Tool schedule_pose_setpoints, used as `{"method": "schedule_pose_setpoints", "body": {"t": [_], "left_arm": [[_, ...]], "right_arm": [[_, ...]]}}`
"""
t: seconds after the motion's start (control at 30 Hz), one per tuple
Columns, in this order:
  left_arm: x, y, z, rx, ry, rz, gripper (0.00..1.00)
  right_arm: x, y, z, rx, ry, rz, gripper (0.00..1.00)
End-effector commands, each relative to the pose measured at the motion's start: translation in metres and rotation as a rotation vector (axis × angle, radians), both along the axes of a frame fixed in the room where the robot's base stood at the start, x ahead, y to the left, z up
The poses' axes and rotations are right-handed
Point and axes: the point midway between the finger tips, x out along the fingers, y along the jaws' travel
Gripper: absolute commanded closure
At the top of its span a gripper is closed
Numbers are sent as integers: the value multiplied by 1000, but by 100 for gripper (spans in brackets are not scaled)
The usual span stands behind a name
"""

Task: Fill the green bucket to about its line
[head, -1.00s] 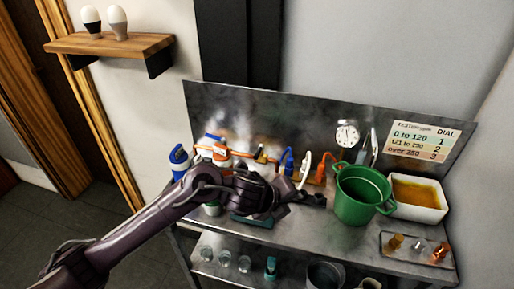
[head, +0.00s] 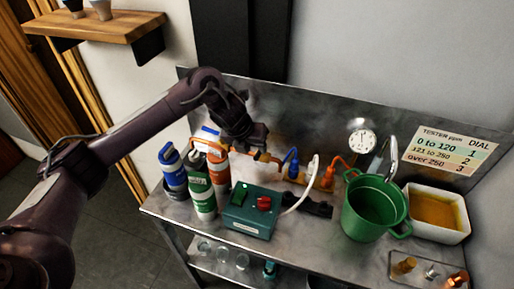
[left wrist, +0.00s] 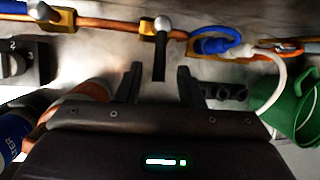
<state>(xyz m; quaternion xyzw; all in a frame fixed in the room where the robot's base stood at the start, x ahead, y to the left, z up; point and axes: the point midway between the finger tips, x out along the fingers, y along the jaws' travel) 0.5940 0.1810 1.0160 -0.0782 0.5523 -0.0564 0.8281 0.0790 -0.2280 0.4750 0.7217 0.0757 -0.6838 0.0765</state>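The green bucket (head: 362,222) stands upright on the right part of the metal bench. Its inside looks dark green; I cannot make out a line or a water level. It also shows at the right edge of the left wrist view (left wrist: 303,112). My left gripper (head: 258,147) is at the copper pipe along the back panel. In the left wrist view its two fingers (left wrist: 160,84) are apart, with a yellow-bodied valve (left wrist: 147,27) just ahead and its dark lever pointing between them. I see no grip on it. My right gripper is out of view.
A blue valve (head: 291,158) and a white hose (head: 303,192) are right of my gripper. A white tray of amber liquid (head: 466,212) sits right of the bucket.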

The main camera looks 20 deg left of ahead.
Motion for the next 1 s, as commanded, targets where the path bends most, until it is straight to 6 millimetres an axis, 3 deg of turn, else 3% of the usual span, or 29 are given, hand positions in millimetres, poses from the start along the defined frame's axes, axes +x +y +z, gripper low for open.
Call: {"method": "schedule_pose_setpoints", "body": {"t": [0.1, 0.3, 0.4, 0.53, 0.77, 1.0], "left_arm": [[6, -3, -13, -2, 3, 1, 66], [10, -5, -23, 0, 0, 0, 66], [10, -5, -23, 0, -1, 0, 66], [10, -5, -23, 0, -1, 0, 68], [10, -5, -23, -1, -1, 0, 98], [10, -5, -23, -1, -1, 0, 100]], "right_arm": [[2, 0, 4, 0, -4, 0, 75], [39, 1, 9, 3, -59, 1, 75], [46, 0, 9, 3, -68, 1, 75], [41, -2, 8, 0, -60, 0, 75], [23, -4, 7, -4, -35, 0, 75], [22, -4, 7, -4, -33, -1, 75]]}}
